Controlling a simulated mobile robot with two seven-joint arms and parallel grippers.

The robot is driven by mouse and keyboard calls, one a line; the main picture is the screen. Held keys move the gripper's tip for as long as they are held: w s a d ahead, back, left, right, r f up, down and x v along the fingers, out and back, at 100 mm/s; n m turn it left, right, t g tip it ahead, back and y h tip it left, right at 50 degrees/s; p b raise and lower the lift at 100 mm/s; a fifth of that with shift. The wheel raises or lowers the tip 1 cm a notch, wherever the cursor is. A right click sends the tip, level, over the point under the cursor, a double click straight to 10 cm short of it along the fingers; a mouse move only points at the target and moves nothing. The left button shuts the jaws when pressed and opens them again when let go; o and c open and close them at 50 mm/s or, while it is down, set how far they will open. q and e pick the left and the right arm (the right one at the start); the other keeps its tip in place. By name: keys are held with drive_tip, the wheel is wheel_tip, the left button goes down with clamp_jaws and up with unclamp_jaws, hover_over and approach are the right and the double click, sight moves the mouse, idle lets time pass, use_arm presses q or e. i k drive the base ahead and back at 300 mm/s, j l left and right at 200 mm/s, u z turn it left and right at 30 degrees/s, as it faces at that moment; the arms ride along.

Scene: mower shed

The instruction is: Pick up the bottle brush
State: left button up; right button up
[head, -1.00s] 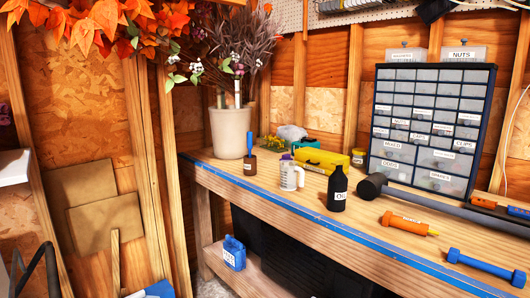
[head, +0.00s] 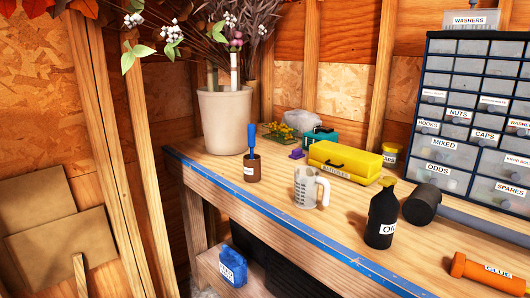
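A blue handle (head: 252,138) stands upright out of a small brown pot (head: 252,168) with a white label, near the left end of the workbench. It looks like the handle of a brush, but its lower end is hidden in the pot, so I cannot tell if it is the bottle brush. No other brush is clearly visible. Neither of my grippers is in view.
On the workbench (head: 330,240), a clear measuring jug (head: 306,190), a black oil bottle (head: 381,218) and a yellow case (head: 345,160) stand right of the pot. A planter (head: 224,120) stands behind it. A blue container (head: 232,267) sits below.

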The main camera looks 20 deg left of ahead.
sight(251, 127)
drive_tip(key=i+j+z, duration=0.1)
drive_tip(key=j, duration=0.2)
drive_tip(key=i+j+z, duration=0.1)
drive_tip(key=j, duration=0.25)
drive_tip(key=i+j+z, duration=0.1)
drive_tip(key=i+j, duration=0.15)
drive_tip(key=i+j+z, duration=0.1)
drive_tip(key=j, duration=0.35)
drive_tip(key=i+j+z, duration=0.1)
drive_tip(key=j, duration=0.25)
